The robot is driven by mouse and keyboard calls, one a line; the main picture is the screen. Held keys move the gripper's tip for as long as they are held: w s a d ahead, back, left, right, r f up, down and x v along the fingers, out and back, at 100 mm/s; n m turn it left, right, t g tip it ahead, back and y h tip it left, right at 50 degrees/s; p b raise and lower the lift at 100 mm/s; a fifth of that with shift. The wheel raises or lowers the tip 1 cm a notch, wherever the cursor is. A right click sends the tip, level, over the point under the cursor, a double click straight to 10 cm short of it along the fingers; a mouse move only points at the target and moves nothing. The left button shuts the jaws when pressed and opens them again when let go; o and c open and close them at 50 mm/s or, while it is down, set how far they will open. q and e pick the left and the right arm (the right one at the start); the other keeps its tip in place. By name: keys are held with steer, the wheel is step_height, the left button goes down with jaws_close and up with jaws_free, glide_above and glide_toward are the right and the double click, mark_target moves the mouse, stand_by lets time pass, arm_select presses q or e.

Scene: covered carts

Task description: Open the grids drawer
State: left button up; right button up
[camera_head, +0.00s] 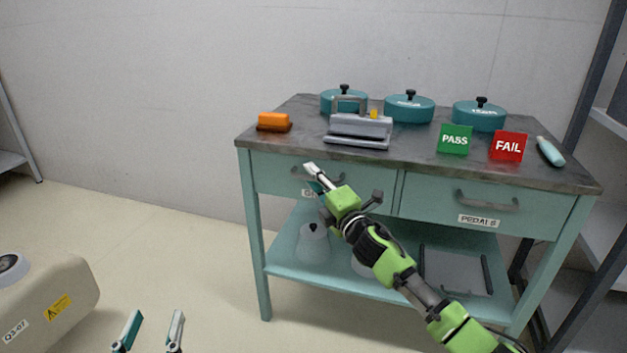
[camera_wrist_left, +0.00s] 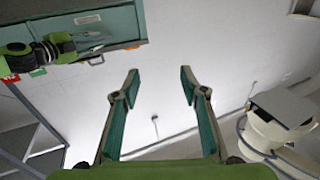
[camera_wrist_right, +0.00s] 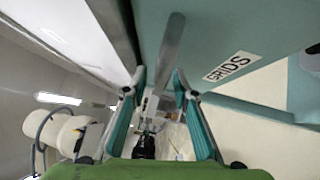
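The teal grids drawer (camera_head: 275,172) is the left drawer of the cart and looks shut. Its dark handle (camera_head: 297,171) is partly hidden behind my right gripper (camera_head: 314,177). In the right wrist view, the GRIDS label (camera_wrist_right: 230,66) is right of the handle (camera_wrist_right: 171,42). There, my right gripper (camera_wrist_right: 158,78) is open, with its fingertips on either side of the handle's line; I cannot tell whether they touch it. My left gripper (camera_head: 154,318) is open and empty, low over the floor at the left, away from the cart.
The PEDALS drawer (camera_head: 540,207) is to the right. On the cart top (camera_head: 420,160) stand teal lidded pots (camera_head: 409,108), a grey metal device (camera_head: 360,128), an orange block (camera_head: 273,121), and PASS (camera_head: 454,139) and FAIL (camera_head: 508,146) signs. A beige machine (camera_head: 50,295) is at lower left.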

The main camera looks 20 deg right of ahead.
jaws_close()
steer(key=shift+s+a, duration=0.1)
